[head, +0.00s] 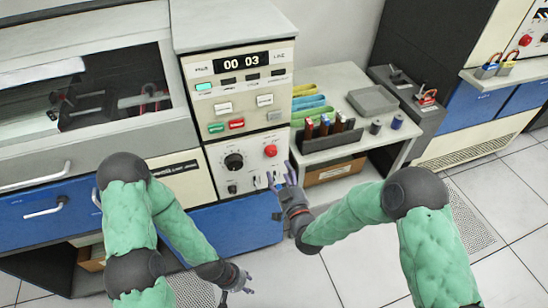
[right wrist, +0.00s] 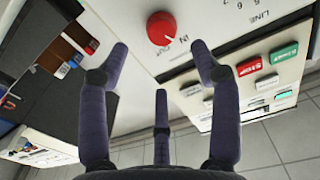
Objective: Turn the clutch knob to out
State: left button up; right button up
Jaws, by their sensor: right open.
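The clutch knob (head: 270,151) is a round red knob on the cream lower panel of the machine, right of a black dial. In the right wrist view the red knob (right wrist: 160,28) has the words IN and OUT printed beside it; which word it points to I cannot tell clearly. My right gripper (head: 280,177) is just below the knob in the head view, its fingers spread. In the right wrist view the open fingers (right wrist: 160,55) point towards the panel, with the knob beyond and between them, not touched. My left gripper (head: 246,281) hangs low, open and empty.
The black dial (head: 234,161) sits left of the knob. Green and red buttons (head: 236,124) are above it. A grey side table (head: 345,85) with a card rack (head: 331,139) stands close on the right. A blue panel (head: 235,225) lies below. Floor is free in front.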

aim_at(272, 154)
jog(key=b+x, duration=0.1)
jog(key=x, duration=0.7)
jog(key=shift+a+f, duration=0.1)
jog(key=c, duration=1.1)
